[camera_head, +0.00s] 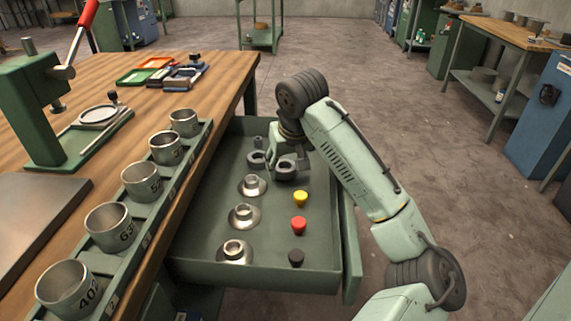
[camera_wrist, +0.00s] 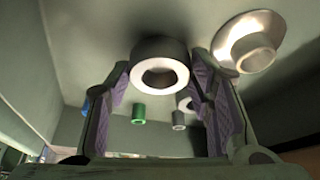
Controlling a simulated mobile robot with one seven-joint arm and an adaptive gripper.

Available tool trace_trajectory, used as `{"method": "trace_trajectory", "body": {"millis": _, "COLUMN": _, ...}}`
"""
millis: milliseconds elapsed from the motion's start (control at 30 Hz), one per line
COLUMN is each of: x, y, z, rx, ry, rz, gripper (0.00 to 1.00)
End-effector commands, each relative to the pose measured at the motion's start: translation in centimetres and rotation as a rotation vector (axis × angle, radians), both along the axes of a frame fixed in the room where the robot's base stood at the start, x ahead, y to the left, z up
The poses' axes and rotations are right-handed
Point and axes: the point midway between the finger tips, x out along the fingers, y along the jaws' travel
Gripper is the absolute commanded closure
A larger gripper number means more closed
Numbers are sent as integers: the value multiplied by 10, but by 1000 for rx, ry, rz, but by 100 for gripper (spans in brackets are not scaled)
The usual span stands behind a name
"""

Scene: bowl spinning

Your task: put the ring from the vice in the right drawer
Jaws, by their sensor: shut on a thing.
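My gripper (camera_head: 286,165) is low inside the open green drawer (camera_head: 215,268), towards its far end. It is shut on a dark grey ring (camera_head: 286,174). In the wrist view the ring (camera_wrist: 160,70) sits between the two finger pads, its pale end face and hole towards the camera. I cannot tell whether the ring touches the drawer floor. A blue and grey vice-like tool (camera_head: 182,77) lies on the bench; its jaws are too small to read.
The drawer also holds another dark ring (camera_head: 256,158), silver flanged pieces (camera_head: 243,215), and yellow (camera_head: 300,198), red (camera_head: 299,225) and black (camera_head: 296,257) knobs. Numbered steel cups (camera_head: 140,181) line the bench edge. A green press (camera_head: 35,110) stands on the wooden bench (camera_head: 215,65).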

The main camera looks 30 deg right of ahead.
Motion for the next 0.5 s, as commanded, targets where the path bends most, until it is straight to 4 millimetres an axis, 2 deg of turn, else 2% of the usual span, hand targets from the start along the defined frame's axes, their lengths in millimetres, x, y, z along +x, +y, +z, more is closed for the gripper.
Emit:
{"method": "trace_trajectory", "body": {"millis": 433, "x": 0, "y": 1, "z": -10, "rx": 0, "ry": -3, "rz": 0, "gripper": 92}}
{"method": "trace_trajectory", "body": {"millis": 467, "x": 0, "y": 1, "z": -9, "rx": 0, "ry": -2, "rz": 1, "gripper": 51}}
{"method": "trace_trajectory", "body": {"millis": 500, "x": 0, "y": 1, "z": -9, "rx": 0, "ry": -2, "rz": 1, "gripper": 48}}
